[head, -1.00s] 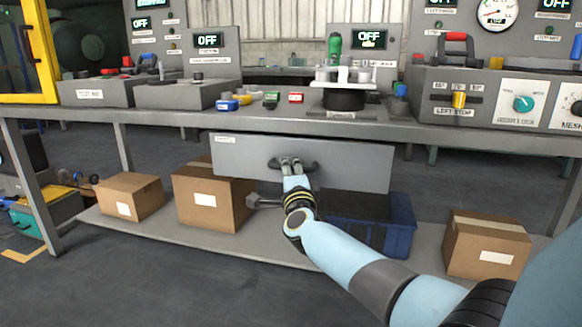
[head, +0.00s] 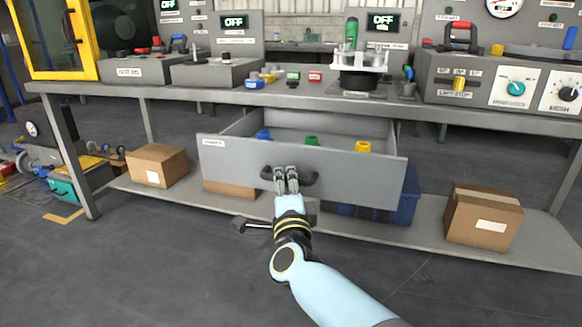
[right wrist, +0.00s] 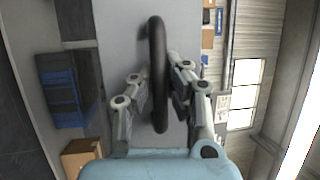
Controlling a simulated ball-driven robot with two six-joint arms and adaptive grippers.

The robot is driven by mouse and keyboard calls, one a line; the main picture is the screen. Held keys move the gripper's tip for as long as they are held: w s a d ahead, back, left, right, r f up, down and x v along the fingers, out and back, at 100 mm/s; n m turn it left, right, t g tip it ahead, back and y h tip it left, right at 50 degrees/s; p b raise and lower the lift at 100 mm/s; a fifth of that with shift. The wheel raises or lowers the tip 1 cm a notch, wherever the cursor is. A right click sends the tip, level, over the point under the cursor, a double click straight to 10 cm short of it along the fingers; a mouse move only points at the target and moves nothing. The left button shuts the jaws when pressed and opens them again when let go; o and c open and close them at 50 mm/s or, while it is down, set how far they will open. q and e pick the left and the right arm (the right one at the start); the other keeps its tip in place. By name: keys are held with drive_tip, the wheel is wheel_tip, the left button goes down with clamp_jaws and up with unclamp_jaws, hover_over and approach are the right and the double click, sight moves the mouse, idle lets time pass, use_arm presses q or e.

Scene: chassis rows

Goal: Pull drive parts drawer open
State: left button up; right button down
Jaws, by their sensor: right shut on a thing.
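The grey drawer (head: 340,178) under the workbench stands open, with its front pulled out toward me. Inside it I see a blue part (head: 263,134), a green part (head: 311,140) and a yellow part (head: 362,146). The dark bar handle (head: 309,179) is on the drawer front. My right gripper (head: 286,174) is shut on the handle. In the right wrist view its two fingers (right wrist: 158,92) lie on both sides of the handle (right wrist: 157,50). My left gripper is not in view.
The workbench top (head: 300,97) carries panels and control boxes above the drawer. On the lower shelf stand a left cardboard box (head: 157,166), a right cardboard box (head: 484,215) and a blue crate (head: 408,200). The floor in front is clear.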

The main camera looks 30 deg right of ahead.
drive_tip(key=shift+s+a+f, duration=0.2)
drive_tip(key=shift+s+a, duration=0.85)
drive_tip(key=shift+a, duration=0.15)
